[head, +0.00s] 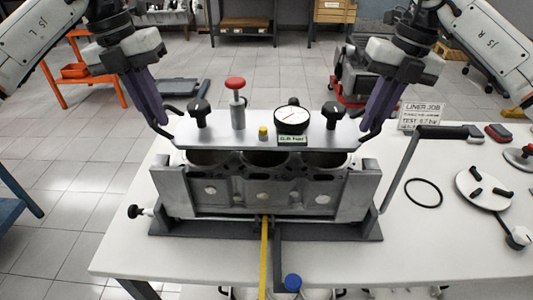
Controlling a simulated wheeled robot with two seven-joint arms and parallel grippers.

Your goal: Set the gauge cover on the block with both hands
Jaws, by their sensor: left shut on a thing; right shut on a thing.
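The gauge cover (222,135) is a flat silver plate with a round dial, black knobs and a red-topped plunger. It is above the engine block (235,190), roughly level, and the block's bores show beneath its front edge. I cannot tell whether the plate touches the block. My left gripper (167,130) is shut on the dark handle at the cover's left end. My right gripper (370,130) is shut on the dark handle at its right end. The block stands in a dark cradle (340,230) on the white table (430,250).
A crank handle (400,165) rises at the block's right. A yellow strip (264,255) runs down the front.

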